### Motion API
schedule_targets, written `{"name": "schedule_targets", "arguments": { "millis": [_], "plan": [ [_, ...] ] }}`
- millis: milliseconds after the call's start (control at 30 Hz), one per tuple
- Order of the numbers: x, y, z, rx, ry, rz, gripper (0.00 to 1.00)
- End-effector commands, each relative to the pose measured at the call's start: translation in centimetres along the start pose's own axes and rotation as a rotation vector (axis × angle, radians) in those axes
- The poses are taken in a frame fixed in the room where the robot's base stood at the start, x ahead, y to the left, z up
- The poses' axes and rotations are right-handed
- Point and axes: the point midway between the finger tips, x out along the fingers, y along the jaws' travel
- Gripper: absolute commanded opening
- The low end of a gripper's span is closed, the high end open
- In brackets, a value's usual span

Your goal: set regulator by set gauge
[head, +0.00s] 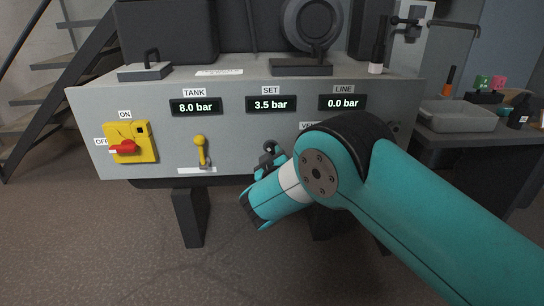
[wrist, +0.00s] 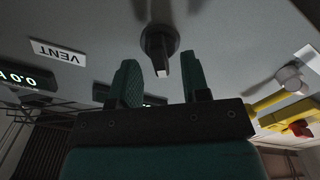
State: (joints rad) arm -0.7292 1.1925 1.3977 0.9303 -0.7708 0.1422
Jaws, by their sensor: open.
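The set gauge (head: 270,104) on the grey panel reads 3.5 bar. A dark round knob with a blocky handle (wrist: 158,48), probably the regulator, sticks out of the panel in the wrist view. In the head view it is hard to tell apart from my gripper (head: 268,158), which is below the set gauge. In the wrist view my gripper (wrist: 160,78) is open, its two teal fingers to either side of the handle's end. I cannot tell whether either finger touches it.
The tank gauge (head: 195,107) reads 8.0 bar and the line gauge (head: 342,103) 0.0 bar. A yellow lever (head: 201,150) and a yellow switch with red handle (head: 124,147) are at left. The VENT label (wrist: 58,52) is near my gripper. A grey tray (head: 457,116) is at right.

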Motion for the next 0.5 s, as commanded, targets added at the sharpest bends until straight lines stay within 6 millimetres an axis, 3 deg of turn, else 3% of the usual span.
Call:
{"name": "schedule_targets", "arguments": {
  "millis": [200,467,500],
  "plan": [
    [1.6,0.0,0.0,-0.001,0.001,0.0,0.43],
    [1.7,0.0,-0.1,-0.002,0.001,-0.001,0.43],
    [1.7,0.0,-0.1,-0.002,0.001,-0.001,0.36]
  ]
}}
